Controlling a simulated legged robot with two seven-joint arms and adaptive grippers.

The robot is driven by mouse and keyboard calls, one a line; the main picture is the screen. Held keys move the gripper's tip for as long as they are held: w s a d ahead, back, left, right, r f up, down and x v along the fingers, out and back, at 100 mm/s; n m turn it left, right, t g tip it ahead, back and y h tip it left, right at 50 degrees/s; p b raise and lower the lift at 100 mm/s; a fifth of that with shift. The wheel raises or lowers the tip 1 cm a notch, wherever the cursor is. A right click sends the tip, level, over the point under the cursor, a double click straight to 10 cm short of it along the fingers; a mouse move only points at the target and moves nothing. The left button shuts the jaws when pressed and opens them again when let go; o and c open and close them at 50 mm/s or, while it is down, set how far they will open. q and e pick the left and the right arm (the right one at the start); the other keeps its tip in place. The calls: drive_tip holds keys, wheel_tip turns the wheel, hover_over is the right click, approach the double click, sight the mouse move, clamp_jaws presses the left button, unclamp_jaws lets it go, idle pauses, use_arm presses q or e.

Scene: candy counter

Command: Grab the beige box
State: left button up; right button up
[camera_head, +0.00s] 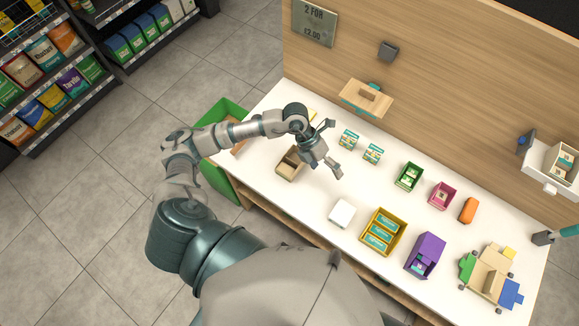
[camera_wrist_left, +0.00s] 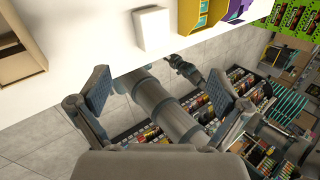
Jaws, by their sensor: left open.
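The beige box (camera_head: 290,163) is a small open-topped box near the left end of the white counter (camera_head: 268,200). In the head view its upper right lies close to my left forearm and wrist. A beige open box also shows at the left edge of the left wrist view (camera_wrist_left: 22,52). My left gripper (camera_head: 331,150) is open and empty, above the counter to the right of the beige box. Its two spread fingers frame the left wrist view (camera_wrist_left: 158,92), with no box between them. My right gripper does not show clearly in either view.
A white box (camera_head: 342,213) stands below right of the gripper. A yellow tray (camera_head: 370,246), a purple box (camera_head: 425,251) and several small boxes fill the right side. A wooden back panel (camera_head: 440,90) rises behind. A green bin (camera_head: 220,182) stands at the left end.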

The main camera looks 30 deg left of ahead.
use_arm(q)
drive_tip(key=w+a+n+y, duration=0.1)
drive_tip(key=w+a+y, duration=0.2)
drive_tip(key=a+y, duration=0.75)
drive_tip(key=h+p, duration=0.2)
drive_tip(key=h, duration=0.2)
approach(289, 164)
drive_tip(key=s+d, duration=0.2)
drive_tip(key=shift+t, duration=0.3)
drive_tip(key=f, duration=0.4)
drive_tip(key=f+p, duration=0.1)
drive_tip(key=f, duration=0.1)
drive_tip(key=shift+w+a+f, duration=0.1)
drive_tip(key=shift+a+f, duration=0.15)
drive_tip(key=shift+a, duration=0.1)
drive_tip(key=shift+f, duration=0.3)
drive_tip(key=shift+c, duration=1)
drive_tip(key=c, duration=0.9)
